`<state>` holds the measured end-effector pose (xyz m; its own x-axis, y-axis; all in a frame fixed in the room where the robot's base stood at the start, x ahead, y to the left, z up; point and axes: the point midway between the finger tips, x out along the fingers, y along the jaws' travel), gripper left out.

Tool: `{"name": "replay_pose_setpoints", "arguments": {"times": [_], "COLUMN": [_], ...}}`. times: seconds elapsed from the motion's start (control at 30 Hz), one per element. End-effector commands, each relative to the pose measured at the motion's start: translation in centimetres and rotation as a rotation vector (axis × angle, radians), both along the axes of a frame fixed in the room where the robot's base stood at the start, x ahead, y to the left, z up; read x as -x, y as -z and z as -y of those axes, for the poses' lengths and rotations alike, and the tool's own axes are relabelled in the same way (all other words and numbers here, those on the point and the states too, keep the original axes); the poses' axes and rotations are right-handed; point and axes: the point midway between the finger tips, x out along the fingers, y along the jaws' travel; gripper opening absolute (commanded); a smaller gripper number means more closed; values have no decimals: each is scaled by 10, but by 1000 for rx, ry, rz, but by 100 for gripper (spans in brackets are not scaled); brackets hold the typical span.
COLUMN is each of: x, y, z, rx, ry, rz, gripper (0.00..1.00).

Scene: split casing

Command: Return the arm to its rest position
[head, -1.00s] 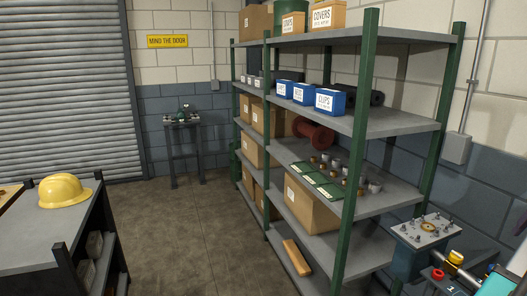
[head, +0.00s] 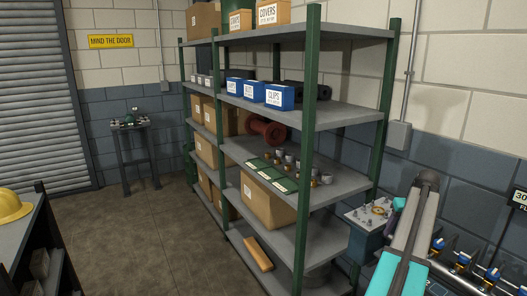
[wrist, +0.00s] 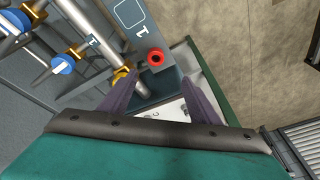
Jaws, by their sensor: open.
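My arm (head: 408,240), with grey and teal links, rises from the bottom right of the head view, in front of the wall and beside the shelf rack. My gripper (wrist: 160,85) shows in the wrist view with its two dark fingers spread apart and nothing between them. Past the fingers are a red ring-shaped part (wrist: 155,58) and a pale plate, both apart from the fingers as far as I can tell. In the head view the fingers are not clearly visible.
A green-posted shelf rack (head: 345,115) with boxes and blue bins stands left of my arm. A small stand with a fixture plate (head: 372,212) is close by. Pipes with blue-handled valves (head: 462,258) are at the right. The floor (head: 120,235) at the left is clear.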

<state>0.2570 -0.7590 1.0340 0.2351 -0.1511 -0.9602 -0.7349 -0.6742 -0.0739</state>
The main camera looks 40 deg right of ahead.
Motion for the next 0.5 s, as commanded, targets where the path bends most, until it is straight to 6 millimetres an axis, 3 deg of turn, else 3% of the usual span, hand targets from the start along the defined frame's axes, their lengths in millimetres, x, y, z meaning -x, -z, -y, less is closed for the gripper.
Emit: {"name": "replay_pose_setpoints", "arguments": {"times": [0.03, 0.2, 0.5], "x": [-19, -73, -155], "y": [21, 75, 167], "z": [-14, -51, -135], "rx": [-17, -63, -136], "ry": [-19, -68, -159], "rz": [-6, -27, -76], "gripper": [57, 57, 57]}}
